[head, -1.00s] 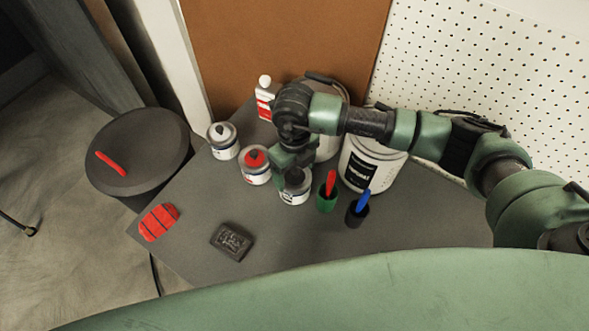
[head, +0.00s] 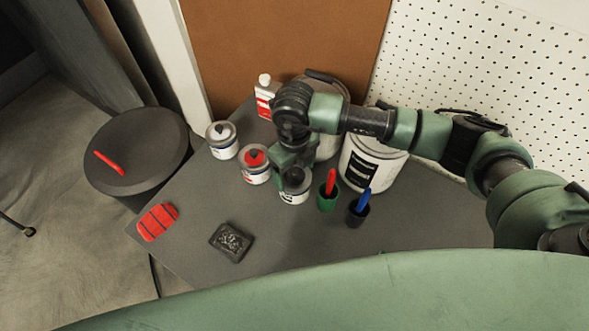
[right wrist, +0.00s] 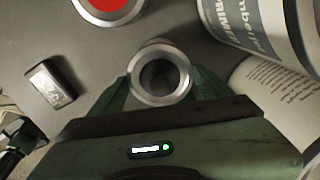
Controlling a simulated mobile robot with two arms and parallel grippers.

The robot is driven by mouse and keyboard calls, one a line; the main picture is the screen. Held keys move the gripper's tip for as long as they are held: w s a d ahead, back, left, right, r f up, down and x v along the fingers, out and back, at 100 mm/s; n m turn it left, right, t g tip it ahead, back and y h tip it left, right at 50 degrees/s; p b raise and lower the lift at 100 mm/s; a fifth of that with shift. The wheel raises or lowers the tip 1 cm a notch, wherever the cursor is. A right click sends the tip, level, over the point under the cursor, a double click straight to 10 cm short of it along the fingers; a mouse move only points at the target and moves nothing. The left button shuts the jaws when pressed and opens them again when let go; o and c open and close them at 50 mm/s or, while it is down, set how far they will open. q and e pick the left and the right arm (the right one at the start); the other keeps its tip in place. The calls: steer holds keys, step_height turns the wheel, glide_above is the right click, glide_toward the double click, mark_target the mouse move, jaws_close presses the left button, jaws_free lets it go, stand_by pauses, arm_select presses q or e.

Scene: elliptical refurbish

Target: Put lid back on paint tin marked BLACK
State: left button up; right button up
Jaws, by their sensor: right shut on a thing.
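The paint tin marked BLACK (head: 293,198) stands upright on the grey table, a white tin with a dark label. My right gripper (head: 290,165) is directly over it and partly covers its top. In the right wrist view a round silver-rimmed lid with a dark centre (right wrist: 160,77) sits between the two fingers of my right gripper (right wrist: 161,88), which are shut on it. A paler curved edge shows just behind the lid. The lid is at the tin's top; I cannot tell whether it is seated. My left gripper is not in view.
A red-topped tin (head: 255,163) and a grey-topped tin (head: 222,140) stand left. A green cup (head: 327,201), a dark cup (head: 358,214) and a large white bucket (head: 371,165) stand close on the right. A dark block (head: 231,242) and red item (head: 157,222) lie in front.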

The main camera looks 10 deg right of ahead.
steer(key=o, duration=1.3)
steer(key=shift+r, duration=0.1)
steer(key=shift+r+p, duration=2.1)
steer(key=shift+r, duration=1.35)
jaws_close()
